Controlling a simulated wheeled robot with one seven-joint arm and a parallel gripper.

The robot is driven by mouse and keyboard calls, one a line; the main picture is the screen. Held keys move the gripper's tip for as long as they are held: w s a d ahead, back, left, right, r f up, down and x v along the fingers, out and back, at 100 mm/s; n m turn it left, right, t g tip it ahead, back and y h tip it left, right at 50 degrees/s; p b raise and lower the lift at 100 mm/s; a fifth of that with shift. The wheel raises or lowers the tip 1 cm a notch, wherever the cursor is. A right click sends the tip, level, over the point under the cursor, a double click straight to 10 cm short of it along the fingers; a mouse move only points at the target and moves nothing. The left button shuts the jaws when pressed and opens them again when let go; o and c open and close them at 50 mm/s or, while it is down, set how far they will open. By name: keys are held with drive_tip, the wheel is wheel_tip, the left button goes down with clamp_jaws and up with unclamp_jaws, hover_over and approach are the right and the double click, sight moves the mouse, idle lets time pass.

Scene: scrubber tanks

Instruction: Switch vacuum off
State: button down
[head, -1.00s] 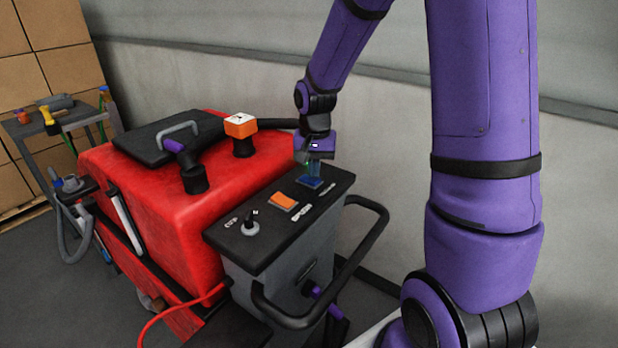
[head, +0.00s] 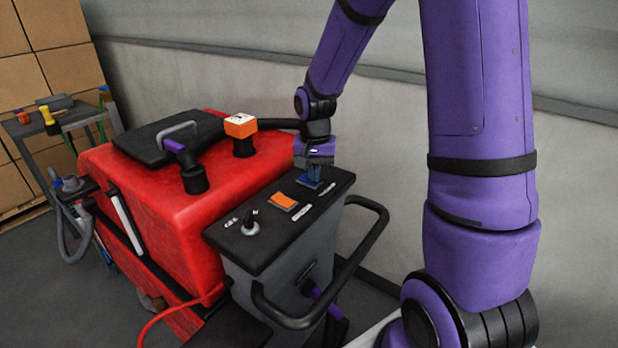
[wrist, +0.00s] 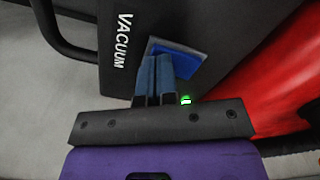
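The vacuum switch (wrist: 180,63) is a blue rocker on the black control panel, beside the white VACUUM label (wrist: 122,40). In the head view its blue edge (head: 307,186) shows at the panel's far end, mostly hidden by my fingers. My gripper (wrist: 158,62) points down at the switch, its two fingers together with nothing between them. The fingertips overlap the near part of the switch; I cannot tell whether they touch it. In the head view my gripper (head: 313,178) is low over the panel. A small green light (wrist: 186,99) shows beside the fingers.
An orange rocker switch (head: 283,201) and a knob (head: 250,225) sit on the same panel. A black handlebar (head: 372,245) loops around the panel's near side. The red tank body (head: 150,205) stands to the left, with an orange-capped fitting (head: 241,126) on top.

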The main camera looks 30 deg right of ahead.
drive_tip(key=shift+r, duration=3.45)
drive_tip(key=shift+s+a+r, duration=0.1)
drive_tip(key=shift+s+r, duration=0.05)
drive_tip(key=shift+r, duration=0.15)
drive_tip(key=s+a+r+n+t, duration=0.2)
drive_tip(key=s+r, duration=0.5)
drive_tip(key=s, duration=0.4)
drive_tip(key=s+a+r+n+t, duration=0.3)
drive_tip(key=s+r, duration=0.4)
drive_tip(key=s, duration=0.5)
drive_tip(key=a+n, duration=0.1)
drive_tip(key=n, duration=0.1)
drive_tip(key=shift+s+a+r+n, duration=0.15)
drive_tip(key=shift+a+r+n, duration=0.05)
drive_tip(key=shift+r+n, duration=0.1)
